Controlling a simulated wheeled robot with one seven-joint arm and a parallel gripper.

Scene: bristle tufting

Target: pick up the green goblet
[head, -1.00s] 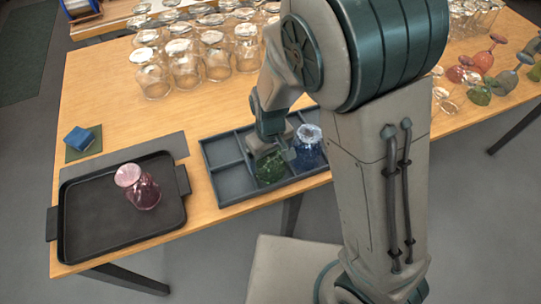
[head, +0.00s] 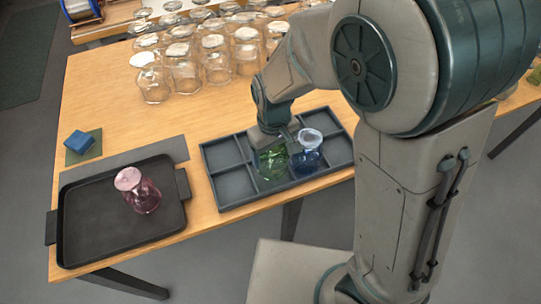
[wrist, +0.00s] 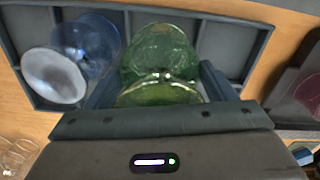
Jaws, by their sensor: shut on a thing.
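The green goblet (head: 272,163) is at the grey compartment tray (head: 234,187), beside the blue goblet (head: 309,159). My gripper (head: 277,146) comes down over it from above. In the wrist view the green goblet (wrist: 158,55) sits between my two fingers (wrist: 160,88), and the gripper is shut on it. The blue goblet (wrist: 100,45) stands close beside my left finger there, its pale round foot toward the camera. The green goblet's lower part is partly hidden, and I cannot tell whether it is clear of the tray floor.
A black tray (head: 85,225) on the left holds a pink goblet (head: 140,190), foot up. Several clear glasses (head: 184,75) stand at the back. A blue block (head: 79,141) lies on a green mat. My arm hides the table's right side.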

